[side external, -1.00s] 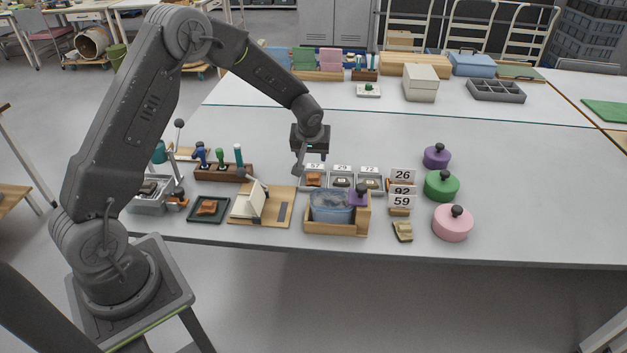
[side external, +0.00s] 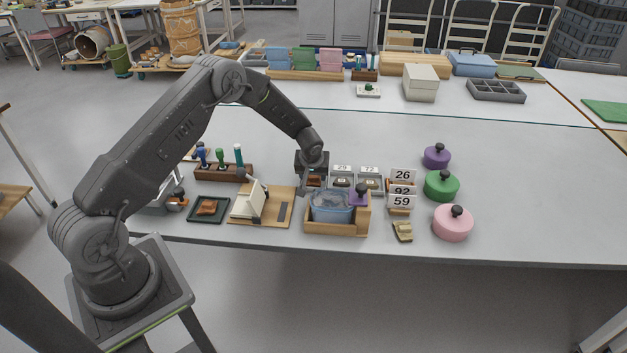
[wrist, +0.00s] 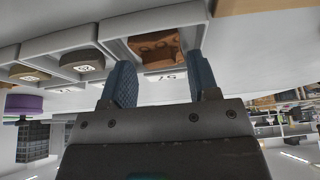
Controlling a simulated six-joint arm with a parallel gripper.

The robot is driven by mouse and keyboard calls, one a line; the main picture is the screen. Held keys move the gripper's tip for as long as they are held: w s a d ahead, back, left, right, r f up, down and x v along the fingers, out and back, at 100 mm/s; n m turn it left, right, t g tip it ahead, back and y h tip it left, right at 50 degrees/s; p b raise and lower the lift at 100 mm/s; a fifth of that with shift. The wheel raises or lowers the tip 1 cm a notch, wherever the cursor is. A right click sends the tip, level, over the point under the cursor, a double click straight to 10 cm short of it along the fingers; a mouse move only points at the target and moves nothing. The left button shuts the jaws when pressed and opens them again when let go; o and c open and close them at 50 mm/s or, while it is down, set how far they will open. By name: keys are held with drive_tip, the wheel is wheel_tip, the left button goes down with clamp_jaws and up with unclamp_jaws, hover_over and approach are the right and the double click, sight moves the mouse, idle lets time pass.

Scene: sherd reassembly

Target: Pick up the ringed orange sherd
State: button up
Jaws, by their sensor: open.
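An orange-brown sherd (wrist: 155,48) lies in a small grey tray (wrist: 113,45) tagged 57. The wrist view shows dark marks on it; I cannot tell whether they are rings. The same sherd is partly visible in the side view (side external: 314,181). My gripper (wrist: 160,66) is open and empty, its two blue-grey fingers at either side of the sherd in the wrist view. In the side view my gripper (side external: 313,176) is low over this tray and hides its tag. I cannot tell whether the fingers touch the sherd. Another orange sherd (side external: 207,207) lies on a dark green tray at left.
Neighbouring trays tagged 29 (side external: 342,180) and 72 (side external: 370,181) stand close at right. A wooden crate with a blue tub (side external: 332,207) stands just in front. A tool rack (side external: 222,172) is at left. Number cards (side external: 402,189) and coloured lidded pots (side external: 441,186) are further right.

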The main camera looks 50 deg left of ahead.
drive_tip(key=shift+w+a+f, duration=0.2)
drive_tip(key=shift+f, duration=0.45)
drive_tip(key=shift+c, duration=0.4)
drive_tip(key=c, duration=0.5)
drive_tip(key=shift+r, duration=0.1)
